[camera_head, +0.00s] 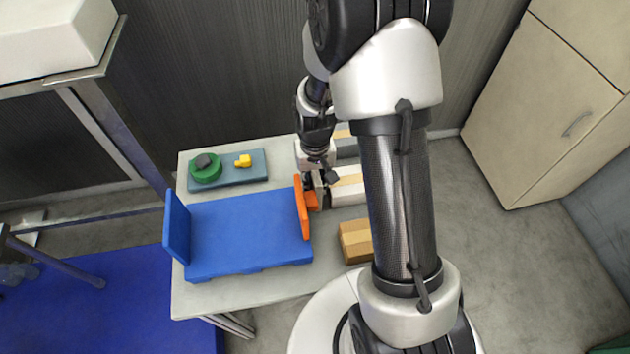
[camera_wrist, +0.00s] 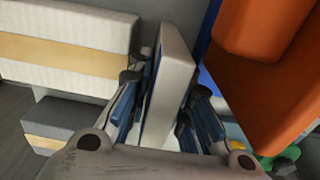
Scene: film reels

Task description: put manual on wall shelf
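In the wrist view, a thin pale slab with a blue-grey side (camera_wrist: 172,85), which looks like the manual, stands upright between the fingers of my gripper (camera_wrist: 163,100). A finger lies along each side of it and the fingers seem closed on it. In the head view my gripper (camera_head: 319,184) is low over the table, just right of an orange upright piece (camera_head: 303,208); the slab is too small to make out there. A blue rack (camera_head: 245,232) with an upright left end lies on the table. I cannot tell which thing is the wall shelf.
Banded boxes (camera_head: 348,190) stand beside and behind my gripper on the grey table (camera_head: 255,288), with a brown box (camera_head: 355,240) nearer. A blue-grey tray (camera_head: 228,178) holds a green reel and a yellow piece. A metal rack (camera_head: 85,74) bearing a white box stands at left.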

